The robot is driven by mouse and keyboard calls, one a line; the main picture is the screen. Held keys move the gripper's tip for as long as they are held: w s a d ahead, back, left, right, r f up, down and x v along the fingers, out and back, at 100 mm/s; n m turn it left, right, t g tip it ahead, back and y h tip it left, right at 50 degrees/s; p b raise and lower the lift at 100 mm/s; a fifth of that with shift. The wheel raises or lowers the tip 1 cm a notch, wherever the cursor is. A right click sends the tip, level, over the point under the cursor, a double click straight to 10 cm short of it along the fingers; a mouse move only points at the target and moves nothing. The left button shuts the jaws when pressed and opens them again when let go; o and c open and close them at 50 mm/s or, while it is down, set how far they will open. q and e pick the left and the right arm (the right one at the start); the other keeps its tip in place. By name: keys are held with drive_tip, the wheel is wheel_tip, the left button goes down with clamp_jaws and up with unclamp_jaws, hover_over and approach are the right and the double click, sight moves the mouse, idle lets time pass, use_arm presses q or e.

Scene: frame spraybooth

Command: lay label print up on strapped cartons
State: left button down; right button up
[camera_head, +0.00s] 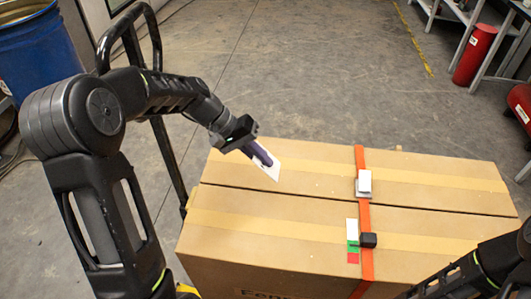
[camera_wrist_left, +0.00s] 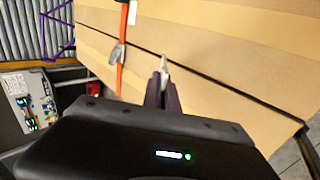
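Two brown cardboard cartons (camera_head: 300,215) lie side by side on the cart, with an orange strap (camera_head: 361,211) across both. My left gripper (camera_head: 263,157) is shut on a thin white label (camera_head: 270,171), held tilted above the far carton, left of the strap. In the left wrist view the label (camera_wrist_left: 165,62) shows nearly edge-on between the dark fingertips (camera_wrist_left: 162,88). I cannot tell which face is the printed one. My right arm enters at the lower right, but its gripper is out of view.
A silver buckle (camera_head: 364,183) and a black block (camera_head: 368,240) sit on the strap. A white, green and red tag (camera_head: 352,241) lies beside the block. A black cart handle (camera_head: 166,150) rises left of the cartons. A blue drum (camera_head: 35,50) stands at the back left.

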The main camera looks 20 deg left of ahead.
use_arm(q)
drive_tip(key=b, duration=0.5)
hover_over(263, 178)
drive_tip(key=s+d, duration=0.2)
drive_tip(key=s, duration=0.3)
drive_tip(key=shift+w+f, duration=0.15)
drive_tip(key=shift+f, duration=1.95)
drive_tip(key=shift+w+f, duration=0.1)
drive_tip(key=shift+f, duration=1.95)
drive_tip(key=c, duration=1.6)
unclamp_jaws()
drive_tip(key=v, duration=0.8)
drive_tip(key=shift+b, duration=0.4)
